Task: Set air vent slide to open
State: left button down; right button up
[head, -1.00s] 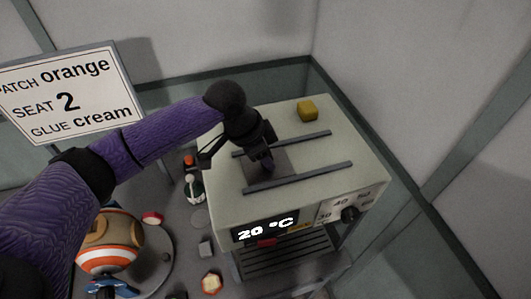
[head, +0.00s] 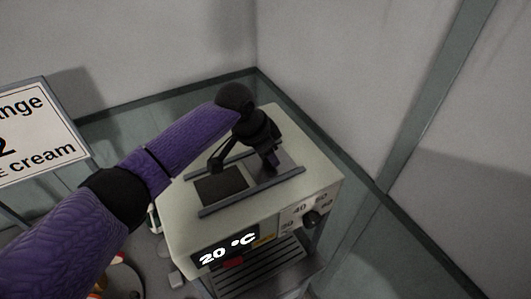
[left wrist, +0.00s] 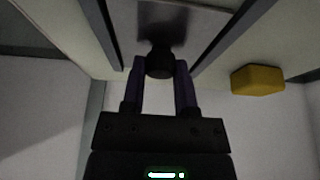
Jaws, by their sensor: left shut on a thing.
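The air vent slide (head: 286,172) is a grey plate between two dark rails on top of the cream box (head: 310,165). It sits toward the right end of the rails. A dark vent opening (head: 221,186) shows uncovered to its left. My left gripper (head: 270,166) points down over the plate. In the left wrist view, its two fingers are shut on the slide's dark round knob (left wrist: 160,60). The plate (left wrist: 165,20) shows behind the knob there. The gripper hides part of the plate in the head view. My right gripper is not in view.
The box front carries a "20 °C" display (head: 228,248) and a dark dial (head: 311,217). A yellow block (left wrist: 257,80) sits beside the rails in the left wrist view. A sign (head: 35,135) stands at the left. Walls stand close behind and right.

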aim_at(254, 169)
pick_arm(q)
jog(key=shift+c, duration=1.8)
grip_release()
jog(key=shift+w+d, duration=0.15)
jog(key=shift+d, duration=0.05)
jog(key=shift+a, duration=0.1)
jog(key=shift+a+r, duration=0.1)
jog(key=shift+r, duration=0.15)
jog(key=b+v, duration=0.1)
jog(key=v, duration=0.8)
jog(key=shift+s+r, duration=0.2)
jog(key=shift+s, duration=0.05)
